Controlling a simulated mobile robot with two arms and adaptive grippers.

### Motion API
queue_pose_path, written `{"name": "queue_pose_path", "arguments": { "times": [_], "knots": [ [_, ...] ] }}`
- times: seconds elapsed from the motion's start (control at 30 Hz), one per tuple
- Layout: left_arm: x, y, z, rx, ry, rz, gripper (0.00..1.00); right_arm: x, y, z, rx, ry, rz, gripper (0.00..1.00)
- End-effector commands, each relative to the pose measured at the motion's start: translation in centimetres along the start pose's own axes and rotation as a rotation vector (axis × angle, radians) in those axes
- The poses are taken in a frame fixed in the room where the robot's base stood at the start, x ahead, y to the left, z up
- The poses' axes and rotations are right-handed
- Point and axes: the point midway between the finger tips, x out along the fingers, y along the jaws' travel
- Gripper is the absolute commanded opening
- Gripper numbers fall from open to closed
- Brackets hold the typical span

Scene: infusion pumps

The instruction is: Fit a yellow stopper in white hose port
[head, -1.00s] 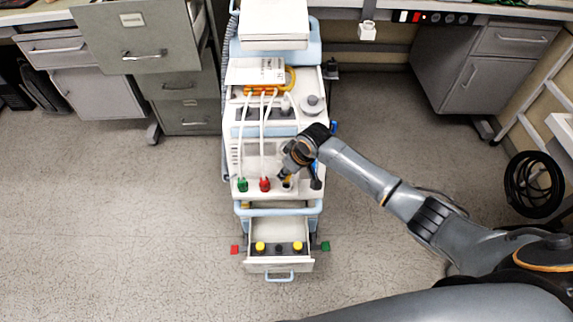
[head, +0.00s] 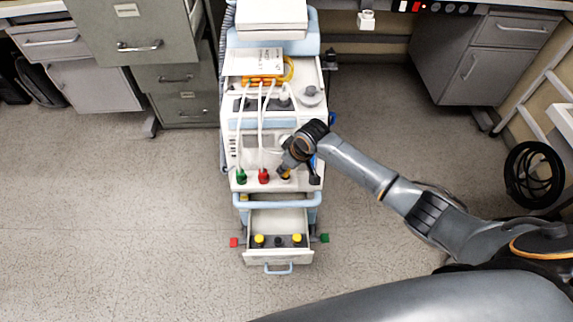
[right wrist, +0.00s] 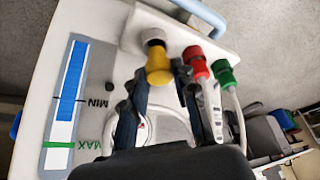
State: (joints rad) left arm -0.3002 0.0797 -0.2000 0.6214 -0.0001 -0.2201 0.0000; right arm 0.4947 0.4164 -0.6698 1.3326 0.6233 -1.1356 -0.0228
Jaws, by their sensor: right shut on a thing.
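The infusion pump cart stands in the middle of the head view. My right gripper (head: 287,164) is at the front right of its top, shut on a yellow stopper (head: 285,174). In the right wrist view the yellow stopper (right wrist: 159,66) sits between the two dark fingertips (right wrist: 161,78). Its far end meets the white hose port (right wrist: 153,35); whether it is fully seated I cannot tell. Beside it are a red fitting (right wrist: 194,56) and a green fitting (right wrist: 223,71), with white hoses. My left gripper is out of view.
A blue handle rail (head: 276,200) runs across the cart's front. Grey cabinets (head: 140,40) stand behind left, a black coiled hose (head: 533,174) at right. The floor in front is clear.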

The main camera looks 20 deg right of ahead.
Motion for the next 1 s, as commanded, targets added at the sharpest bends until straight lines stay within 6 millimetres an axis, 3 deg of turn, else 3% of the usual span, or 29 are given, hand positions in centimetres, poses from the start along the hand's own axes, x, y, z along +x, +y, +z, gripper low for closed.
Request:
{"name": "queue_pose_path", "arguments": {
  "times": [1.0],
  "knots": [
    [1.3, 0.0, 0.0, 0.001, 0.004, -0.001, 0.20, 2.5, 0.0, 1.0, 0.000, 0.000, 0.000, 0.14]
  ]
}}
